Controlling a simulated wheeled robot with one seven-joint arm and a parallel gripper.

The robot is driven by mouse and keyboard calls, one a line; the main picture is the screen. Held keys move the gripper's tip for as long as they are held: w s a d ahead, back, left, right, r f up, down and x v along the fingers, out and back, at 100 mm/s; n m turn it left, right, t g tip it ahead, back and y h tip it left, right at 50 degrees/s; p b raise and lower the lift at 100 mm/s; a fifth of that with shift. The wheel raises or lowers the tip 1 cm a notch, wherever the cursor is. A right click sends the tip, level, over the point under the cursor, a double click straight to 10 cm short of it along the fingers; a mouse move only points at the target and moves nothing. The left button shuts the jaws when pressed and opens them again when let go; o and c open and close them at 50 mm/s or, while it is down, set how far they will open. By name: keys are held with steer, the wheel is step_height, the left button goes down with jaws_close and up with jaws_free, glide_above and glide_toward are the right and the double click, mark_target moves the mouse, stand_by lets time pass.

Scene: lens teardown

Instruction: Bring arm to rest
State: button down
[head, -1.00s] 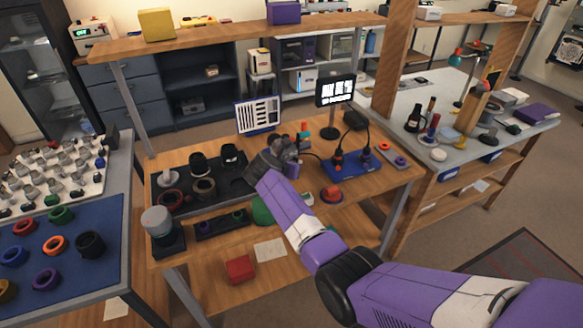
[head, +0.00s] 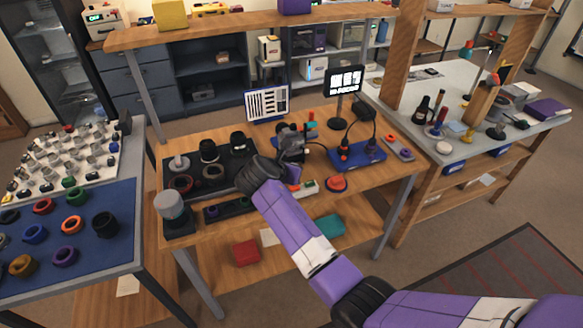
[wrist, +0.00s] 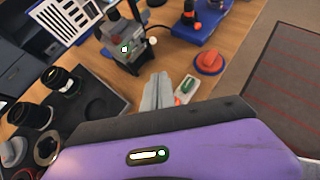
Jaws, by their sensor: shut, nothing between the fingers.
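My arm (head: 290,222) is purple and white and reaches from the lower right over the wooden workbench (head: 352,187). In the head view its far end hides most of my gripper. In the wrist view my gripper (wrist: 158,90) shows as two grey fingers pressed together, with nothing between them. The fingers are above the bench, between the dark tray (wrist: 92,98) and a small light box with a green top (wrist: 184,88). A dark grey instrument (wrist: 128,48) stands just beyond the fingertips. I cannot tell the exact height of the fingers over the bench.
Black lens parts (head: 208,150) stand in the tray at left. A blue stand (head: 362,155), a red button (head: 336,184) and a small screen (head: 344,80) are on the bench. A side table (head: 140,215) with coloured rings is at left. Floor at lower right is clear.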

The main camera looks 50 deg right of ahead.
steer(key=shift+s+a+r, duration=0.25)
steer(key=shift+a+r, duration=0.05)
steer(key=shift+a, duration=0.15)
stand_by(0.4)
